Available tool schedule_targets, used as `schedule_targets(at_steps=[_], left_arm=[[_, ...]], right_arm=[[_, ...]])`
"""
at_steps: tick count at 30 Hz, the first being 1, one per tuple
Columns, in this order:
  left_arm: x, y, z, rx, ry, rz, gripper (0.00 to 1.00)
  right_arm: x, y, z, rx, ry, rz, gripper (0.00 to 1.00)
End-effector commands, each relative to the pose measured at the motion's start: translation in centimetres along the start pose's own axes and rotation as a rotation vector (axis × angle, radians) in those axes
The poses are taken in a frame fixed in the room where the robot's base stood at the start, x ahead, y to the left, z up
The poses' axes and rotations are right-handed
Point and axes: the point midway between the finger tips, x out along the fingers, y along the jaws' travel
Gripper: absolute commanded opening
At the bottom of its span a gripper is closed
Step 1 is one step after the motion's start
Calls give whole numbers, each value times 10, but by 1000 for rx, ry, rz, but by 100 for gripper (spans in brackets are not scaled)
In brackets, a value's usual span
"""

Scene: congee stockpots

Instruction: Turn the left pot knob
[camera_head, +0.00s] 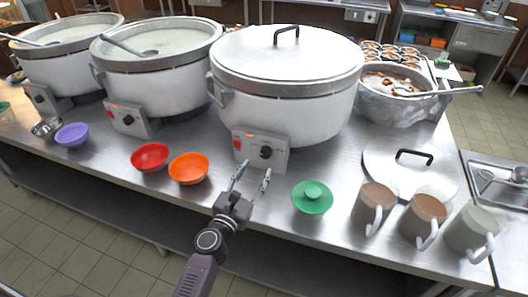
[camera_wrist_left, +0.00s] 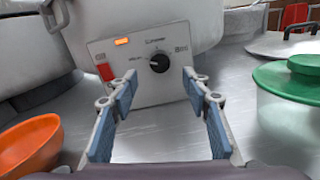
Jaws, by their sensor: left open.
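Three large white pots stand in a row on the steel counter, each with a control box. The leftmost pot (camera_head: 68,65) and the middle pot (camera_head: 155,85) are open with pale congee; their black knobs (camera_head: 39,99) (camera_head: 128,120) face front. The lidded pot (camera_head: 285,100) is at the right of the row. Its black knob (camera_head: 266,152) also shows in the left wrist view (camera_wrist_left: 159,61), with a red switch and a lit orange lamp beside it. My left gripper (camera_head: 256,169) is open and empty, its fingertips just in front of this knob, apart from it. My right gripper is not seen.
A red bowl (camera_head: 150,157) and an orange bowl (camera_head: 189,168) sit left of my gripper. Several mugs (camera_head: 424,217) and a loose lid (camera_head: 410,168) lie farther right. The counter directly before the control box is clear.

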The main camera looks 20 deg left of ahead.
Motion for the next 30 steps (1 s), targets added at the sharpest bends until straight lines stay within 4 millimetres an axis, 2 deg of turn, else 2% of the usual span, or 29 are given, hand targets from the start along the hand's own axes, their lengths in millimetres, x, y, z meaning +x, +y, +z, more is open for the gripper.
schedule_targets(at_steps=[6,12,23,30], left_arm=[[37,0,1,3,-2,1,44],[59,0,0,4,-2,1,44],[65,0,0,5,-1,1,44],[65,0,0,6,-1,1,18]], right_arm=[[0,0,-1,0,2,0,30],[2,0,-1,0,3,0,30],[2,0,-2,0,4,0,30],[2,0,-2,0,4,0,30]])
